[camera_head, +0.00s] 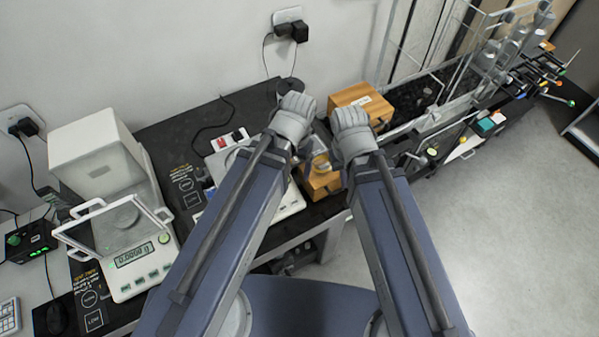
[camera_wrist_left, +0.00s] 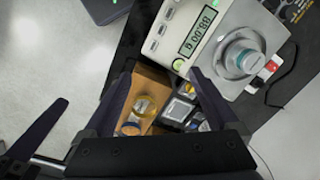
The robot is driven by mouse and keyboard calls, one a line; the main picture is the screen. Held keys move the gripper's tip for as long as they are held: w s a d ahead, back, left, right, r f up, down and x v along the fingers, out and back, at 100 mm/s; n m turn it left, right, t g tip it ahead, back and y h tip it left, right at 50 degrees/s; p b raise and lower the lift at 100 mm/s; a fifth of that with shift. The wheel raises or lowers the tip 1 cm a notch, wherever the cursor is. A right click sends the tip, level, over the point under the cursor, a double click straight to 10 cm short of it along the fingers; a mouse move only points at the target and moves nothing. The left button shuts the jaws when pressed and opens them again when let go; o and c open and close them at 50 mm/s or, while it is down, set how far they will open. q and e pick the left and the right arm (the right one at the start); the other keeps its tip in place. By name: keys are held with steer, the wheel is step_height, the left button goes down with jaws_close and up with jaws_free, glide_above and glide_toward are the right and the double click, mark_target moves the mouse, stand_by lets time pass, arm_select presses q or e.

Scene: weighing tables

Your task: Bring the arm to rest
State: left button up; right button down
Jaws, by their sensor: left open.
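My left arm reaches up the middle of the head view; its grey wrist (camera_head: 294,115) hides the fingers there. In the left wrist view my left gripper (camera_wrist_left: 160,70) is open, its two dark fingers spread apart with nothing held between them. Below and beyond it are an orange-brown box (camera_wrist_left: 152,85) with yellow-topped round items and a dark tray (camera_wrist_left: 184,106) of small containers. My right arm runs beside the left one; its grey wrist (camera_head: 352,130) is close to the left wrist, and its fingers are hidden.
A scale (camera_wrist_left: 207,35) holds a clear teal-ringed container (camera_wrist_left: 243,57) on its pan. An analytical balance (camera_head: 130,262) with a white hood stands at left on the black bench. A wooden box (camera_head: 362,98) and a glass-walled rack (camera_head: 440,95) stand behind.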

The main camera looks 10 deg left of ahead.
arm_select(q)
steer(key=shift+s+d, duration=1.15)
steer(key=shift+d, duration=0.1)
step_height(320, 180, down, 6)
steer(key=b, duration=0.6)
steer(key=shift+f, duration=0.15)
steer(key=shift+r, duration=0.2)
